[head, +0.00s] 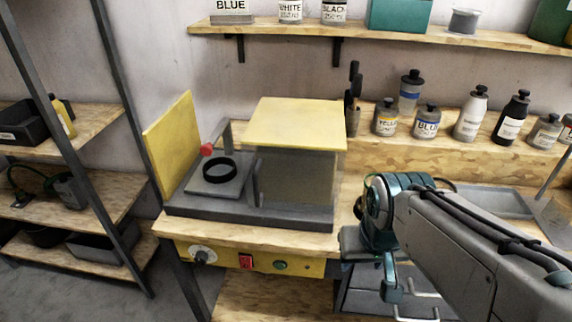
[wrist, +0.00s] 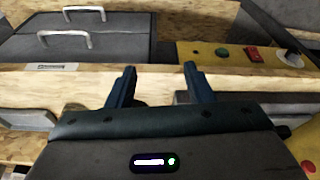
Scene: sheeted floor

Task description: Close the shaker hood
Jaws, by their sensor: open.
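The shaker stands on the wooden bench in the head view, with a dark grey base (head: 250,210). Its hood (head: 298,125), with a yellow top and greyish see-through sides, sits over the right half. The left half is uncovered, showing a grey platform (head: 205,187) with a black ring and a red knob (head: 207,149). A yellow panel (head: 172,145) stands upright at the left end. My gripper (wrist: 160,68) is open and empty in the wrist view, its two dark fingers apart. In the head view my arm's end is right of the shaker, near the bench front, apart from the hood.
A yellow control strip (head: 250,261) with a dial, red switch and green button runs below the shaker; it also shows in the wrist view (wrist: 235,54). Grey cases with handles (wrist: 70,45) are below the bench. Several bottles (head: 427,122) stand on the raised ledge behind. A metal rack (head: 110,150) is left.

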